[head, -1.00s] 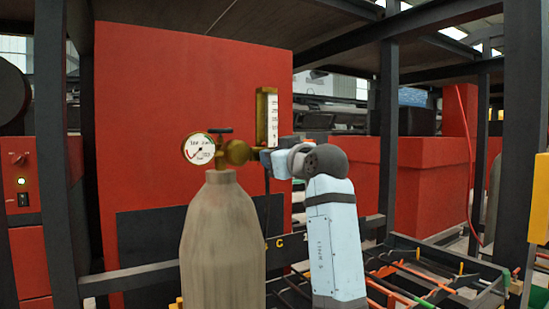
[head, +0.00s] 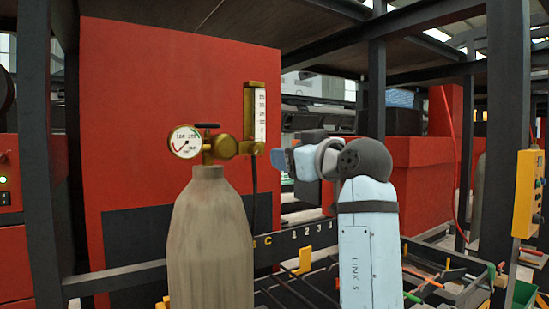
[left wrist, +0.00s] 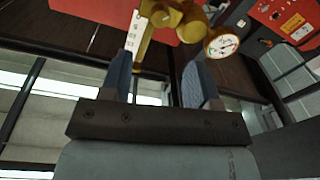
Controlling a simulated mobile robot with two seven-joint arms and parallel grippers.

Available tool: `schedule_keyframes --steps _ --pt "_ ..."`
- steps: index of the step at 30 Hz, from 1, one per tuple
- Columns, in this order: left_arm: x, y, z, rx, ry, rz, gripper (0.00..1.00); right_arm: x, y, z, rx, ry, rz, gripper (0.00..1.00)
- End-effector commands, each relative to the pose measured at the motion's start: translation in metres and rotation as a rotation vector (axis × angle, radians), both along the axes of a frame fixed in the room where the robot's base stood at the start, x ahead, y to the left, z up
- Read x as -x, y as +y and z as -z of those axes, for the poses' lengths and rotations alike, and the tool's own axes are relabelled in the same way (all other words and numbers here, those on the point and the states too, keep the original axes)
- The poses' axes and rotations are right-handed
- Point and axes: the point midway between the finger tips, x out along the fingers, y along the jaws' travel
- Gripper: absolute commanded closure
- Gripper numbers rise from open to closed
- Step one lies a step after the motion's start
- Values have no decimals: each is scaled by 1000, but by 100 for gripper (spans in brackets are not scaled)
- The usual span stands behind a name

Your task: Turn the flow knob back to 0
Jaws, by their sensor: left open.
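The brass regulator (head: 225,146) sits on top of a tan gas cylinder (head: 208,240), with a round white dial gauge (head: 186,142) on its left. A flow tube with a white scale (head: 260,112) stands upright on its right. The flow knob is not distinct; brass fittings show below the tube. My left gripper (head: 284,159) is just right of the fittings, open, with a small gap. In the left wrist view, its blue fingers (left wrist: 159,72) are apart, with the brass fittings (left wrist: 180,20) and gauge (left wrist: 222,43) beyond the tips. The knob's setting is not readable. My right gripper is not in view.
A red cabinet (head: 150,100) stands behind the cylinder. A dark post (head: 376,90) and a dark rail marked with numbers (head: 310,232) frame the right side. A black hose (head: 254,195) hangs below the regulator.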

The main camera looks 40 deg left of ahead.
Motion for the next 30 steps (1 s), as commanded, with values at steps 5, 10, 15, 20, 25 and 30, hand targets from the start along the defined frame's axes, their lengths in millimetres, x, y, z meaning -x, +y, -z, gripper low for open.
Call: schedule_keyframes --steps 5,10,15,20,25,30 --pt "5 -24 2 1 0 1 44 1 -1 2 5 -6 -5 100" --pt "8 -31 1 1 0 -1 44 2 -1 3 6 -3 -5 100" --pt "8 -32 1 0 0 -1 44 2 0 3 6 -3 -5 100" --pt "8 -31 1 0 0 -1 44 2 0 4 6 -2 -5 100" --pt "7 -31 1 0 0 -1 44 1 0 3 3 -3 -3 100" --pt "8 -31 -22 0 -1 0 44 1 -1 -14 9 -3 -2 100"
